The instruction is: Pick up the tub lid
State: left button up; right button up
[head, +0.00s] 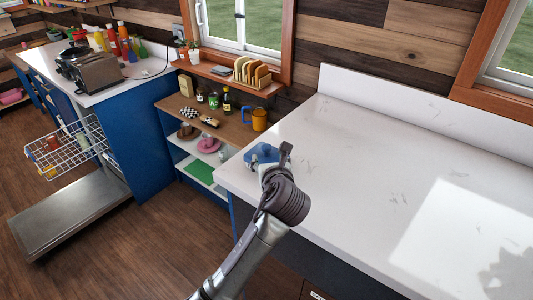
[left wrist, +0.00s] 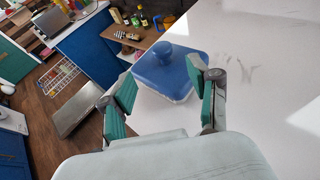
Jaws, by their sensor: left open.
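The tub lid (left wrist: 176,68) is blue with a round knob on top. It sits on a pale tub (left wrist: 181,98) at the left end of the white counter. The lid also shows in the head view (head: 260,153), partly hidden by my left arm. My left gripper (left wrist: 167,93) is open, with its green-padded fingers apart on either side of the near part of the lid and tub. Whether the fingers touch the lid cannot be told. My left gripper also shows in the head view (head: 277,163). My right gripper is not in view.
The white counter (head: 340,170) is clear to the right. A shelf unit at the left holds an orange mug (head: 259,120), bottles and dishes. A toast rack (head: 252,73) stands on the window sill. A wire rack (head: 70,148) sticks out at the far left.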

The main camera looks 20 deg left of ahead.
aim_at(268, 149)
pick_arm(q)
jog(key=x, duration=0.3)
jog(key=shift+w+a+f, duration=0.1)
jog(key=shift+w+f, duration=0.05)
jog(key=shift+w, duration=0.2)
jog(key=shift+w+a+p, duration=0.15)
jog(key=shift+w+p, duration=0.3)
jog(key=shift+w, duration=0.05)
jog(key=p+x, duration=0.1)
jog(key=x, duration=0.2)
jog(key=shift+w, duration=0.35)
jog(key=shift+w+a+f, duration=0.15)
jog(key=shift+w+f, duration=0.05)
jog(key=shift+w, duration=0.15)
jog(key=shift+s, duration=0.1)
jog(key=shift+c, duration=0.3)
jog(key=shift+c, duration=1.4)
jog(key=c, duration=0.8)
grip_shut()
